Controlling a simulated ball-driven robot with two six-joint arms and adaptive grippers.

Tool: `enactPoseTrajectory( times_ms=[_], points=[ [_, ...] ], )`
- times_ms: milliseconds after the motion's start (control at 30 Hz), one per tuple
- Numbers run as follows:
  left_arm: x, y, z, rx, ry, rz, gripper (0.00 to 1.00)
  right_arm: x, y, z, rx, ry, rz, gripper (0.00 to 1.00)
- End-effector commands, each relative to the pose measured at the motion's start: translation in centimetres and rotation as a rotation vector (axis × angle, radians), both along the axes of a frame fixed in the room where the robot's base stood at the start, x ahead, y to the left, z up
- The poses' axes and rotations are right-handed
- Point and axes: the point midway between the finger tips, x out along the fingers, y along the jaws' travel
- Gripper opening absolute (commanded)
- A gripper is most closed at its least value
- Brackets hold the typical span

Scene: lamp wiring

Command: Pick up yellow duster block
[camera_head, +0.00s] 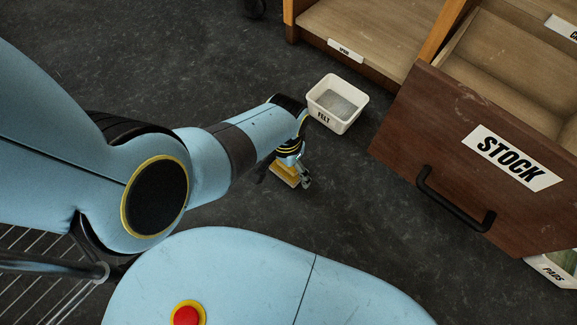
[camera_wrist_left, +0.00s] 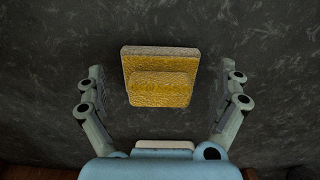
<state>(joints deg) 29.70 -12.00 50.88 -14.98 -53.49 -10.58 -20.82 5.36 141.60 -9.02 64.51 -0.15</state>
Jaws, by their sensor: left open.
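The yellow duster block (camera_head: 285,175) lies on the dark floor below the white bin in the head view, partly hidden by my left gripper (camera_head: 291,178). In the left wrist view, the yellow block (camera_wrist_left: 160,88) shows a raised bar on a wider base with a pale edge. My left gripper (camera_wrist_left: 165,100) is open, with one finger on each side of the block and a gap between each finger and the block. I cannot tell how far above the floor the fingers are. My right gripper is not in view.
A white bin labelled FELT (camera_head: 337,103) stands just beyond the gripper. A brown drawer front labelled STOCK (camera_head: 430,130) juts out at the right, with a black handle (camera_head: 455,200). Wooden shelving (camera_head: 365,35) stands at the back. The floor right of the gripper is clear.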

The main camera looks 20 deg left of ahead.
Motion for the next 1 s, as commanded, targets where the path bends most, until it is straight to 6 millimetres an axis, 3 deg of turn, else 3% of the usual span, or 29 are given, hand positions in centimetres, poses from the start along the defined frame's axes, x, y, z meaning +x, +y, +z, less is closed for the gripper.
enactPoseTrajectory(
  times_ms=[233,700,1000],
  points=[
    [0.07,-0.01,0.04,0.000,-0.001,0.000,1.00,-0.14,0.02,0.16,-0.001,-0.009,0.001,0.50],
    [0.04,-0.01,0.02,0.000,-0.001,0.000,0.39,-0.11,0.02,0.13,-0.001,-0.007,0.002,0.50],
    [0.05,-0.02,0.08,0.000,-0.001,0.000,0.37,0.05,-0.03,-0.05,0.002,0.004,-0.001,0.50]
  ],
)
